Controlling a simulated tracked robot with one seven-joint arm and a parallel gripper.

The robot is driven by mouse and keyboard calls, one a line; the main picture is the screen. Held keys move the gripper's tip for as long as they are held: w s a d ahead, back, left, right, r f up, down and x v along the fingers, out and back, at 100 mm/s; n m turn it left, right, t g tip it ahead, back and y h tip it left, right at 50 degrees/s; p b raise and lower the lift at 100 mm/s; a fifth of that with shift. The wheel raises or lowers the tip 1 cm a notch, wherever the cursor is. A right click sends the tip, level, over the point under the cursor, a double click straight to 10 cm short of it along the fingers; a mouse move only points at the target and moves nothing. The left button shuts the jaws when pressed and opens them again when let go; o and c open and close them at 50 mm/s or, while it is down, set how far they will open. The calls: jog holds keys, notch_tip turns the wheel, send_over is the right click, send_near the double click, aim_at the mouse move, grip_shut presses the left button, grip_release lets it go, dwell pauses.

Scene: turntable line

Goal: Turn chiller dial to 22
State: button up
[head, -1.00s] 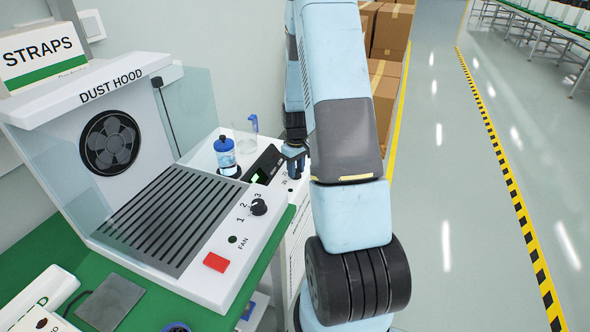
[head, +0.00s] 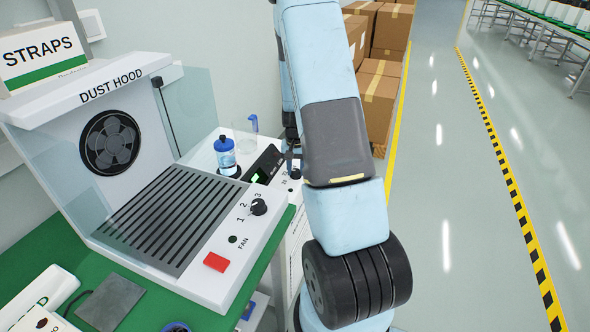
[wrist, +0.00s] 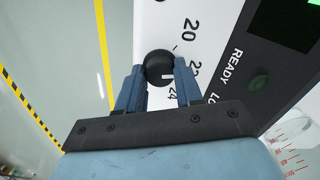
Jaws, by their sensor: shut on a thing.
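The chiller dial is a round black knob (wrist: 157,64) on a white panel (wrist: 165,20) in the wrist view. Its scale shows 20, 22 and 24, with 22 partly covered by a finger. A short white mark on the knob sits at its lower right, on the side of 22 and 24; I cannot tell the exact reading. My gripper (wrist: 158,70) has its two blue fingers on either side of the knob, shut on it.
Cardboard boxes (head: 378,100) stand behind the arm. The floor at right is clear.

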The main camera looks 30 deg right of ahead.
aim_at(296, 170)
jog(key=shift+m, duration=1)
jog(key=o, duration=1)
jog(key=shift+o, duration=0.2)
notch_tip(296, 170, up, 14)
jog(key=shift+f, duration=0.15)
